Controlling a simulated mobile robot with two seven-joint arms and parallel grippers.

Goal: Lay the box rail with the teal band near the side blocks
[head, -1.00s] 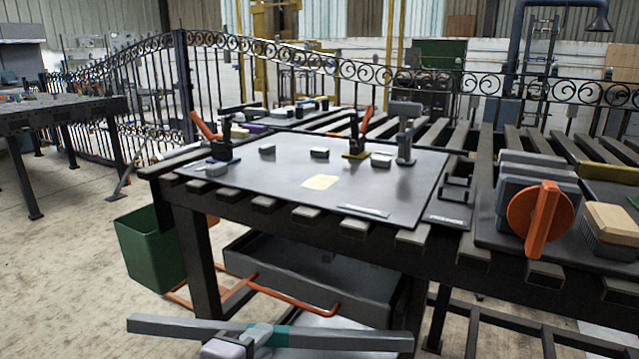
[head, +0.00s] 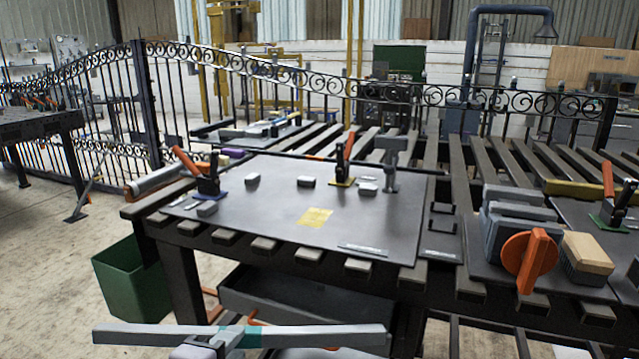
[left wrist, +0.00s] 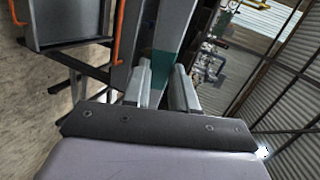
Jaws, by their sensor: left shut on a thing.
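The left wrist view shows the gripper's two fingers (left wrist: 158,85) around the rail by the teal band (left wrist: 160,62). Small grey blocks (head: 252,180), (head: 306,181), (head: 207,208) and (head: 367,188) stand on the dark plate (head: 270,215). My right gripper is not in view.
Toggle clamps with orange handles stand on the plate at left (head: 207,180) and back (head: 343,165). A grey machine with an orange knob (head: 525,255) is at right. A green bin (head: 140,280) stands below left.

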